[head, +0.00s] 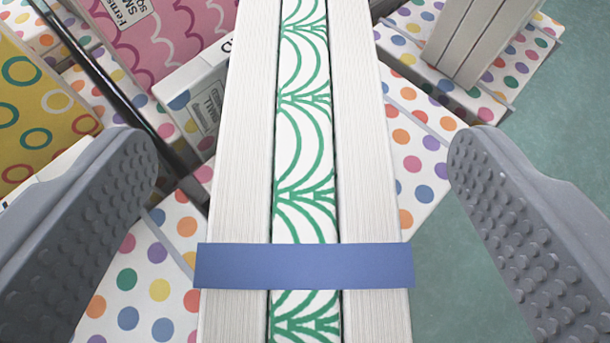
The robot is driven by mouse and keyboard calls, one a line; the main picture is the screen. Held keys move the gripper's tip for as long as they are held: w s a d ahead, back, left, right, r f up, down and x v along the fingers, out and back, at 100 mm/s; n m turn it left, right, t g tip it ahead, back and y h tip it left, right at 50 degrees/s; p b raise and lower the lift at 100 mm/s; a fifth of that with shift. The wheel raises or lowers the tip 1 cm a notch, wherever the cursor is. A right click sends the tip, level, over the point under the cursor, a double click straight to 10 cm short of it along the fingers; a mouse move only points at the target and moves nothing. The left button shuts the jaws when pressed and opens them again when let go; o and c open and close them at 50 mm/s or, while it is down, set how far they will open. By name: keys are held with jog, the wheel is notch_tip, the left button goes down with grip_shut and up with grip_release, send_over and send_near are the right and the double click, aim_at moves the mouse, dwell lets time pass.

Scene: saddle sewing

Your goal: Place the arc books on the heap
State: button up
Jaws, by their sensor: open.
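A banded stack of books stands between my gripper's fingers. Its middle spine (302,150) is white with green arcs, and white page edges (240,150) flank it on both sides. A blue band (304,266) wraps across the stack near the bottom of the view. My gripper (302,205) is open, with one grey studded finger on each side of the arc books and a visible gap to each. Polka-dot books (150,275) lie beneath and beside the arc books. I cannot tell whether these form the heap.
A pink scalloped book (165,40) and a yellow book with rings (40,110) are at the upper left, near a dark rod (105,85). White-paged books (480,40) stand at the upper right. Bare green surface (560,130) shows at the right.

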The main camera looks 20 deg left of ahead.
jog(key=v, duration=0.8)
jog(key=w+d+r+m+t+h, duration=0.1)
jog(key=d+r, duration=0.5)
jog(key=r, duration=0.6)
jog(key=w+d+r+m+t+h, duration=0.15)
jog(key=d+r, duration=0.45)
jog(key=r, duration=0.7)
jog(key=s+d+r+m+t+h, duration=0.1)
jog(key=s+d+r, duration=0.3)
jog(key=s+r, duration=0.3)
jog(key=s+d+r+m+t+h, duration=0.1)
jog(key=s+d+r, duration=0.3)
jog(key=r, duration=1.2)
jog(key=s, duration=0.3)
jog(key=shift+s+r+m+h, duration=0.2)
jog(key=shift+s+m+h, duration=0.15)
jog(key=shift+s, duration=0.05)
jog(key=shift+d, duration=0.1)
